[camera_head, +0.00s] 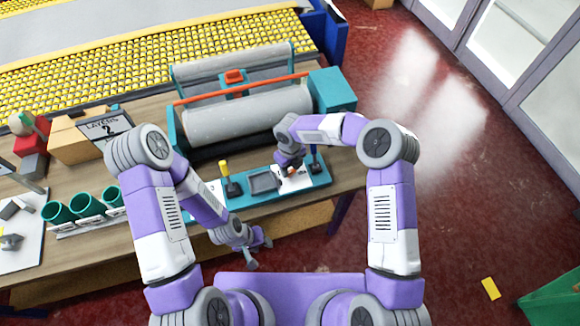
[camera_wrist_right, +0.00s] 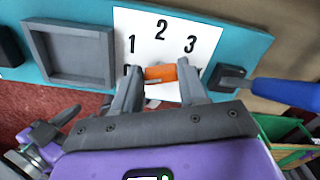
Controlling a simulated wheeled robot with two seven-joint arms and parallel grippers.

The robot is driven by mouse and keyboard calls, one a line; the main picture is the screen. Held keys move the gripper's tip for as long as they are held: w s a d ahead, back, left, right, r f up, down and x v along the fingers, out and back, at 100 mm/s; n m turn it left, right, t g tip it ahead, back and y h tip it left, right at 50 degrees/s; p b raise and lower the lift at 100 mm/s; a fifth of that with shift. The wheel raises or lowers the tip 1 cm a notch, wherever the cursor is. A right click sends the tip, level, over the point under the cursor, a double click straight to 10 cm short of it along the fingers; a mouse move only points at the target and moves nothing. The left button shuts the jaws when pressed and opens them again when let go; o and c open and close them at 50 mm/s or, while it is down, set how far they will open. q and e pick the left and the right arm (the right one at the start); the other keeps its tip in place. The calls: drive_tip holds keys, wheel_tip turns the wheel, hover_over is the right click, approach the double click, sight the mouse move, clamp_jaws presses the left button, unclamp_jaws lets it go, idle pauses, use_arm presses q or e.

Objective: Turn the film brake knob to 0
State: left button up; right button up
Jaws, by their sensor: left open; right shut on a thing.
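The film brake knob is an orange bar (camera_wrist_right: 160,73) on a white dial plate (camera_wrist_right: 160,38) marked 1, 2 and 3 in the right wrist view. My right gripper (camera_wrist_right: 160,82) is shut on it, with a finger at each end. The bar lies nearly level in that view; its pointing direction is unclear. Any 0 mark is hidden, perhaps behind the fingers. In the head view my right gripper (camera_head: 291,170) reaches down onto the teal panel (camera_head: 262,198). My left gripper (camera_head: 259,254) is open and empty in front of the table edge.
A dark framed recess (camera_wrist_right: 82,52) sits left of the dial, and a blue-handled lever (camera_wrist_right: 285,92) right of it. A yellow-handled lever (camera_head: 228,178) stands farther left on the panel. The grey roller (camera_head: 248,114) lies behind. Teal cups (camera_head: 88,204) stand at left.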

drive_tip(key=o, duration=1.1)
drive_tip(key=shift+c, duration=0.2)
drive_tip(key=shift+r, duration=0.1)
wheel_tip(320, 180, up, 8)
drive_tip(key=shift+f, duration=0.25)
